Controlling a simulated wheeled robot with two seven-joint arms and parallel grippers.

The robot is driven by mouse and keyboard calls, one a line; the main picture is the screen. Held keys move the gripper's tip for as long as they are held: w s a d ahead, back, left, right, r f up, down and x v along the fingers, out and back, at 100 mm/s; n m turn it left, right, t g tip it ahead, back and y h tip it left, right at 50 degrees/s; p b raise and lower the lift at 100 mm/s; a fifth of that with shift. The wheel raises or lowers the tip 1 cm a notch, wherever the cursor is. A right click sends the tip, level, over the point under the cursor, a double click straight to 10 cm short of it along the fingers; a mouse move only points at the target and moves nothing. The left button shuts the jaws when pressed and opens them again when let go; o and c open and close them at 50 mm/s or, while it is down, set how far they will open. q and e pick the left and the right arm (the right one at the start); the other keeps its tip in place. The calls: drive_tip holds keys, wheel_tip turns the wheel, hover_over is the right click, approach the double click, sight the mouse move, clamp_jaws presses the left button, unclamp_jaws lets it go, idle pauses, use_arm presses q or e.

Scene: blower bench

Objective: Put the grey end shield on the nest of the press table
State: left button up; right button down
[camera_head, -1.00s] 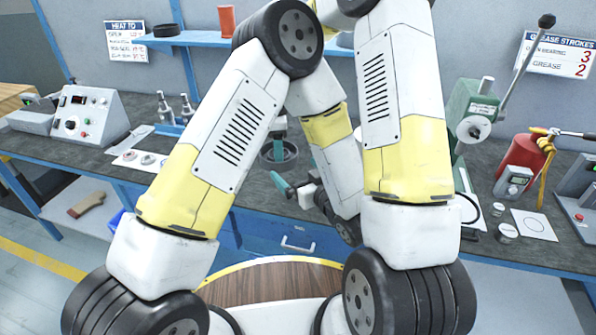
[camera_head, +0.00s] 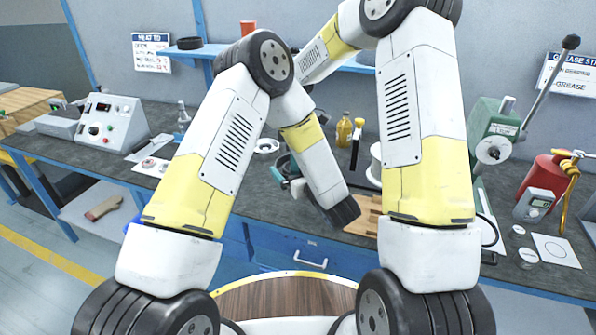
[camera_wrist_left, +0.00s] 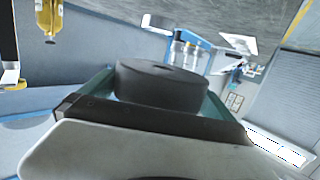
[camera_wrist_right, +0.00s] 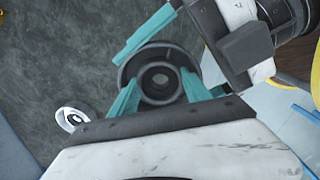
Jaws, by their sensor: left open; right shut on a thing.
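The grey end shield (camera_wrist_right: 158,78), a dark round part with a hub in its middle, is gripped by my right gripper (camera_wrist_right: 155,98), whose teal fingers are shut on it. My left gripper (camera_wrist_left: 160,95) is open. In the left wrist view the shield (camera_wrist_left: 162,86) shows edge-on between its teal fingers; contact cannot be told. One left finger crosses beside the shield in the right wrist view. In the head view the shield (camera_head: 281,168) is partly hidden by my left arm. A green press (camera_head: 497,130) stands at the right. I cannot make out the nest.
A white ring (camera_head: 266,146) lies on the dark bench (camera_head: 240,190). A yellow bottle (camera_head: 344,130) and a wooden board (camera_head: 366,214) are behind my arms. A control box (camera_head: 110,120) is at the left; a red canister (camera_head: 543,180) is at the right.

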use_arm(q)
drive_tip(key=shift+w, duration=0.1)
use_arm(e)
drive_tip(key=shift+s+f, duration=0.1)
drive_tip(key=shift+s, duration=0.15)
use_arm(q)
drive_tip(key=shift+r, duration=0.1)
drive_tip(key=c, duration=1.3)
drive_tip(key=shift+c, duration=0.2)
use_arm(e)
drive_tip(key=shift+c, duration=2.1)
unclamp_jaws()
use_arm(q)
drive_tip(key=shift+c, duration=1)
use_arm(e)
drive_tip(key=shift+w, duration=0.1)
